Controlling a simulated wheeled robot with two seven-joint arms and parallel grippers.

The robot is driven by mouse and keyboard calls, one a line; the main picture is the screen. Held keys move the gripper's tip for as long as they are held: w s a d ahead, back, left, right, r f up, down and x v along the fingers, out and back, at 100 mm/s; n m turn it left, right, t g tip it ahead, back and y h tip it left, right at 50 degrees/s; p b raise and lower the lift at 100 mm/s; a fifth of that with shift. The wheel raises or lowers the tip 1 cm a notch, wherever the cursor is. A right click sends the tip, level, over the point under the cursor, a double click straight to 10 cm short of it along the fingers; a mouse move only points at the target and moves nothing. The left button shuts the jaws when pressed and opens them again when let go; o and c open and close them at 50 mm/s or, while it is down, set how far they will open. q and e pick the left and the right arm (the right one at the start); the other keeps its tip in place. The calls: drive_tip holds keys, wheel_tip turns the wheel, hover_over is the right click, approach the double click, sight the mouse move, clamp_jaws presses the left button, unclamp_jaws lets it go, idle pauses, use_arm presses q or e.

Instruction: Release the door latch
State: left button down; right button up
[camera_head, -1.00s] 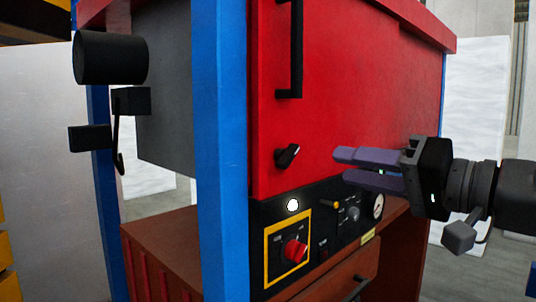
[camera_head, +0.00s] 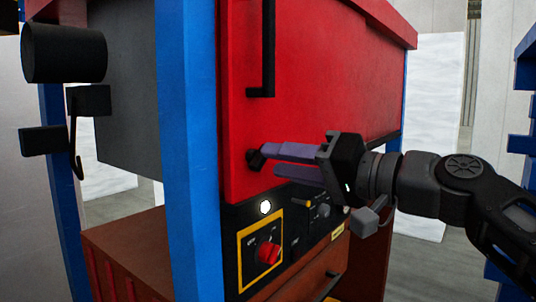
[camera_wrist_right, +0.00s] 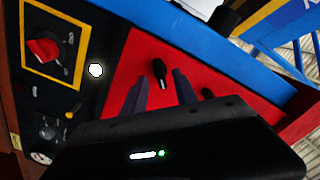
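The small black door latch (camera_head: 254,160) sits on the lower left of the red door (camera_head: 320,90). My right gripper (camera_head: 270,160) comes in from the right with its two purple-grey fingers apart. In the head view its upper fingertip overlaps the latch. In the right wrist view the latch (camera_wrist_right: 160,72) shows in the gap between the two fingertips of my right gripper (camera_wrist_right: 160,80), and no grip on it shows. My left gripper is not in view.
A long black handle (camera_head: 268,50) stands on the door above the latch. A control panel with a red knob (camera_head: 268,253) and a lit white lamp (camera_head: 265,207) lies below. A blue post (camera_head: 190,150) stands left of the door. Brown drawers (camera_head: 300,272) are underneath.

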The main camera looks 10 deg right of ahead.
sight(266, 159)
drive_tip(key=x, duration=0.3)
drive_tip(key=shift+a, duration=0.1)
drive_tip(key=shift+c, duration=0.4)
clamp_jaws()
